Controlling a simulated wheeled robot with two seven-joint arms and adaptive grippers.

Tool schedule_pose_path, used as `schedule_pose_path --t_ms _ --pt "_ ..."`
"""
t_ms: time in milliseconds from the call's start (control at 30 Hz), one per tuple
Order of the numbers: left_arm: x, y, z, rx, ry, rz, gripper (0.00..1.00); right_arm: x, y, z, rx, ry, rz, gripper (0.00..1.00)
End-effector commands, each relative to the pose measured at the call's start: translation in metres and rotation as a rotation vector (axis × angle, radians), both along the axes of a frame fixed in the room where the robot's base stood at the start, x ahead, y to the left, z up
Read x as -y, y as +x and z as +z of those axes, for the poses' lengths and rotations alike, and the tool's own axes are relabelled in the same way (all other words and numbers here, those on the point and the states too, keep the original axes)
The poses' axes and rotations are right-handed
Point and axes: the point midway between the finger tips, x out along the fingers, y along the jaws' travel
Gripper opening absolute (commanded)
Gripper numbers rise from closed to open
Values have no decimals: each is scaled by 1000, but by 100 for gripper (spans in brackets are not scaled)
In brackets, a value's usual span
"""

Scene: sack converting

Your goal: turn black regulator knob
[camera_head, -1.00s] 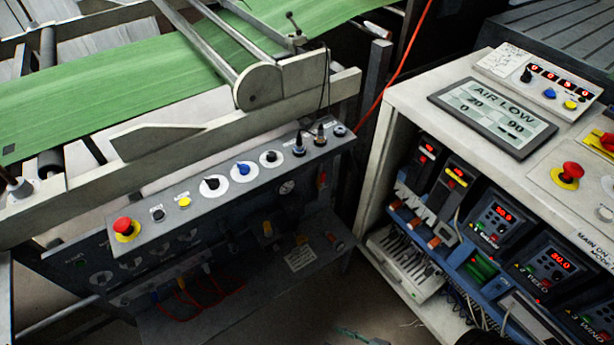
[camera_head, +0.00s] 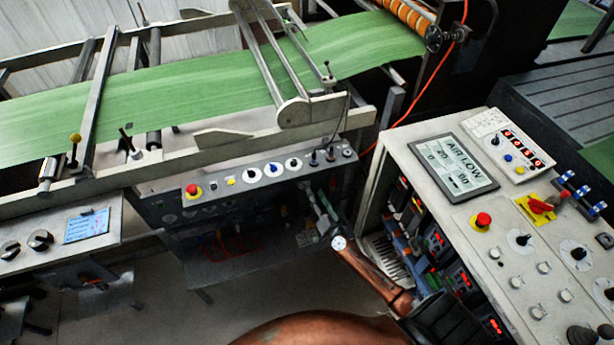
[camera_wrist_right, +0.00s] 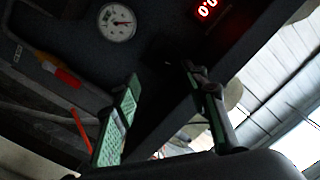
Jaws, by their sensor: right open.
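My right gripper (camera_head: 319,203) is in front of the right part of the console (camera_head: 216,191), just below its sloped top. Its jaws are open and empty. In the wrist view its green-padded fingers (camera_wrist_right: 161,76) stand apart against the dark console front, with a round white pressure gauge (camera_wrist_right: 117,22) beyond them. I cannot pick out the black regulator knob for certain; the front near the gripper is dark and partly covered by it. On the sloped top are black knobs on white discs (camera_head: 254,175) and a blue knob (camera_head: 272,169). My left gripper is not in view.
A red emergency stop (camera_head: 192,189) is at the console's left end. A white control cabinet (camera_head: 408,158) with a screen (camera_head: 456,167) stands right of my right arm. A green web (camera_head: 200,95) runs above the console. Open floor lies at lower left.

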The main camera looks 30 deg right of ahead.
Motion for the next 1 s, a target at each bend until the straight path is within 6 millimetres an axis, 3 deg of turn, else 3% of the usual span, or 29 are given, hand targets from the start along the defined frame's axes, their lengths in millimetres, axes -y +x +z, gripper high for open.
schedule_pose_path --t_ms 67,600,1000 --pt "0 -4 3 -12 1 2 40 2 5 7 4 7 -6 41" --pt "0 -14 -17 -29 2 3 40 15 73 4 3 12 -8 41" --pt "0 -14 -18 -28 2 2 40 16 80 7 4 11 -8 40"
